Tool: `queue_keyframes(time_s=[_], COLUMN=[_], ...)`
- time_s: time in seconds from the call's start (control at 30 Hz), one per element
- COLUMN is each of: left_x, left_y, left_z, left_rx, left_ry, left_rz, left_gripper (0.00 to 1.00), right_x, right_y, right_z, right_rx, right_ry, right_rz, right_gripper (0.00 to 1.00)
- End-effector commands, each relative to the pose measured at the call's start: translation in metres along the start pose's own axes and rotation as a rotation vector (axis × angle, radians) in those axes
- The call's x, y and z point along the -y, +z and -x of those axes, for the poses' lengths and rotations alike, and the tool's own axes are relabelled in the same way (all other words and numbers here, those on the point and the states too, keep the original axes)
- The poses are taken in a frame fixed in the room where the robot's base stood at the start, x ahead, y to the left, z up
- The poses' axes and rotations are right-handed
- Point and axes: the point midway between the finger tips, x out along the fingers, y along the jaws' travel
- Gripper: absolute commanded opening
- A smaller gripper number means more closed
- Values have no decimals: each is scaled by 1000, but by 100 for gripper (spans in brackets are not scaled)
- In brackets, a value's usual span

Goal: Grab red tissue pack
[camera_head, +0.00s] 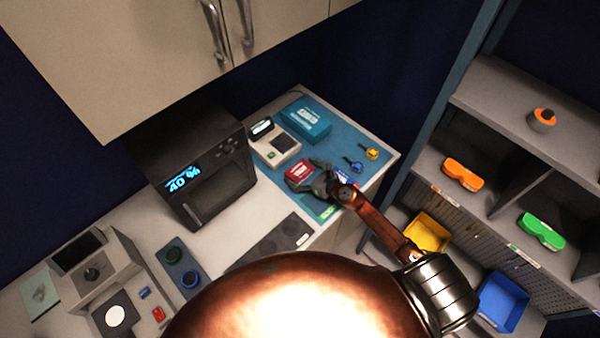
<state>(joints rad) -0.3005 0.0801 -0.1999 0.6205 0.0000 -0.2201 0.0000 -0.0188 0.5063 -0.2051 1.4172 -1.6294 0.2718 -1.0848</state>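The red tissue pack (298,170) lies on the blue mat (270,181) on the counter, near the white device. My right gripper (305,174) reaches in from the lower right and is at the pack's near right side. Its dark fingers are spread, one by the pack's right edge and one along its near edge. I see no clear grip on the pack, and contact cannot be told. Part of the pack's near side is hidden by the fingers. My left gripper is not in view.
A teal box (306,118) and a white device (275,145) stand behind the pack. Blue and yellow small items (372,153) lie to the right. A black microwave (195,170) stands left, cabinets (130,60) hang above, and a shelf rack (520,130) stands right.

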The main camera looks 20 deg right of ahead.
Motion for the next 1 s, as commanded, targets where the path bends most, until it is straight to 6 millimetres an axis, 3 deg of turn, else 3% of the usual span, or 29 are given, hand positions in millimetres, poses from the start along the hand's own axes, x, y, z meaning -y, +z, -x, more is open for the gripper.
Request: queue_keyframes(time_s=[0.53,0.83,1.0], left_x=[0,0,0], left_y=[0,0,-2], left_z=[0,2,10], left_rx=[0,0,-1], left_ry=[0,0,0], left_rz=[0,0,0], left_gripper=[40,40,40], right_x=[0,0,0], right_y=[0,3,16], right_z=[0,1,7], right_rx=[0,1,2], right_ry=[0,0,0], right_rz=[0,1,3], right_gripper=[52,52,52])
